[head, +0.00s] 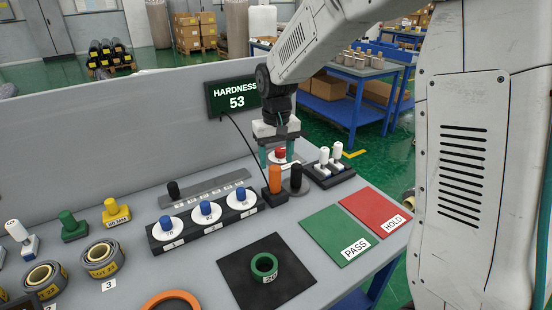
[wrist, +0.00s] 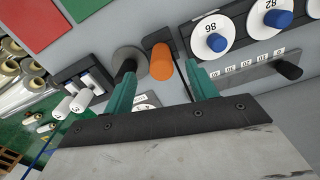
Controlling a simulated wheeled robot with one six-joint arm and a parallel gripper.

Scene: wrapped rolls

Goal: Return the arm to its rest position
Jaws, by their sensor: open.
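My gripper (head: 282,163) hangs at the end of my arm over the back right of the grey bench (head: 205,263). Its two teal fingers stand apart, also in the wrist view (wrist: 160,80). In the head view a red knob (head: 281,153) on a white disc shows between the fingers; I cannot tell whether they touch it. In the wrist view the red knob is hidden, with only part of a pale labelled piece between the fingers. Just in front stand an orange cylinder (head: 275,179) and a dark post (head: 296,177), close to the fingers.
A display (head: 231,98) reads HARDNESS 53. White-topped pegs (head: 337,151) stand right of the gripper. Blue-knobbed discs (head: 206,209) sit in a rack to the left. A green roll (head: 264,265) lies on a black mat (head: 245,290). The green PASS (head: 330,226) and red HOLD (head: 370,214) mats are bare.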

